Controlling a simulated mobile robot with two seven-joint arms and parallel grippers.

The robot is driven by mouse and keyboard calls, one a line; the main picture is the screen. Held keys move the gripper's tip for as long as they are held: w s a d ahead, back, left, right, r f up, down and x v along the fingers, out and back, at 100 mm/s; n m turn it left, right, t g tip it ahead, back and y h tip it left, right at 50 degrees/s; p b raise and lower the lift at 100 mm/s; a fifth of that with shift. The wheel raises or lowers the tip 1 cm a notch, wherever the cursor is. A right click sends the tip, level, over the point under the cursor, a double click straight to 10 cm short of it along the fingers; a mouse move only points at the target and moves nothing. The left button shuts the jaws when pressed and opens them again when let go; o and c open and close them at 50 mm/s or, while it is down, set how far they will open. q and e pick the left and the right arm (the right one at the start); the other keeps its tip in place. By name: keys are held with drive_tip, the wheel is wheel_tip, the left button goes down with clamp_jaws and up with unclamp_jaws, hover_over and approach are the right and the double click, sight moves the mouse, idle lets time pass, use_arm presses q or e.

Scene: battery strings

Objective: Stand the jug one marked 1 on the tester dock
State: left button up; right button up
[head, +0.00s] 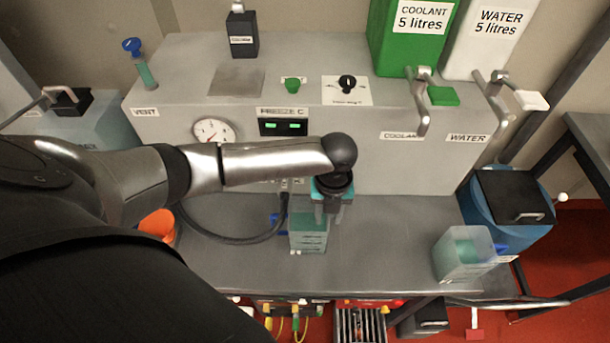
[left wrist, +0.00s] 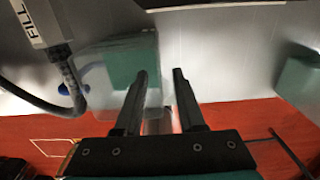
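A clear jug (head: 308,236) with teal liquid and a blue handle stands on the bench below my left gripper. It also shows in the left wrist view (left wrist: 115,68), behind and left of the fingers. A second teal jug (head: 463,258) stands at the bench's right end and shows at the right of the left wrist view (left wrist: 302,85). I cannot read a 1 on either jug. My left gripper (head: 329,212) points down with its fingers apart and nothing seen held (left wrist: 162,75). My right gripper is not in view. I cannot identify the tester dock for certain.
The grey machine (head: 380,165) stands behind the bench, with a gauge, a display and two tap levers. A bare plate (head: 236,81) lies on its top. A hose labelled FILL (left wrist: 45,25) is beside the near jug. The bench (head: 385,240) is clear between the jugs.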

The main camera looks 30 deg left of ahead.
use_arm(q)
clamp_jaws()
idle(0.3)
drive_tip(key=shift+w, duration=0.1)
idle(1.0)
